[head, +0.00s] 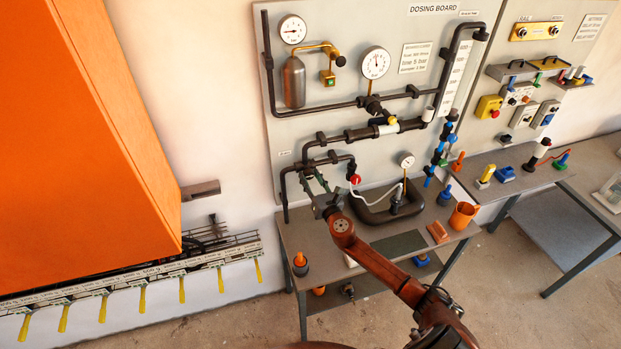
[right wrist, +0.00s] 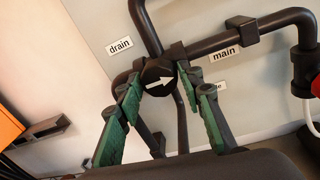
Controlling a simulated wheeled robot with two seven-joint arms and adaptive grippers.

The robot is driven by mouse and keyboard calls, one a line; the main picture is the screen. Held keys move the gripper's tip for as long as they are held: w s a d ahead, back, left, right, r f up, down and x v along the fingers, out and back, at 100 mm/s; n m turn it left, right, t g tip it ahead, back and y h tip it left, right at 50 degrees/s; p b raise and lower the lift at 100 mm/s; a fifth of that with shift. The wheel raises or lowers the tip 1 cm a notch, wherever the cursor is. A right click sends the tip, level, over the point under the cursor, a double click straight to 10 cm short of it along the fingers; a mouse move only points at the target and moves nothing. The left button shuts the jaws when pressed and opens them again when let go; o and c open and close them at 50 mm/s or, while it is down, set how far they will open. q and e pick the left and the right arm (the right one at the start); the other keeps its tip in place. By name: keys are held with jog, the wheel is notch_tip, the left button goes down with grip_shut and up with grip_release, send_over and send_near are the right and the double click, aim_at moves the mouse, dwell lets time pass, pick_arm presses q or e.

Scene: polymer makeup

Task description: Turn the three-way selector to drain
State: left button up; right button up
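The three-way selector (right wrist: 158,77) is a dark round knob with a white arrow, on a junction of dark pipes. Its arrow points right, toward the "main" label (right wrist: 224,53). The "drain" label (right wrist: 120,46) is up and left of it. A third label (right wrist: 216,86) is partly hidden behind a finger. My right gripper (right wrist: 160,84) has its green-padded fingers spread on either side of the selector; I cannot tell whether they touch it. In the head view my right gripper (head: 316,186) is at the board's lower left pipes. My left gripper is not in view.
Pipes run close around the selector, with a red-capped part (head: 355,180) to its right. A table (head: 295,235) stands below with a dark pipe loop and an orange cup (head: 463,215). A large orange block (head: 80,140) fills the left.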

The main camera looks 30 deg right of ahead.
jog(key=c, duration=0.7)
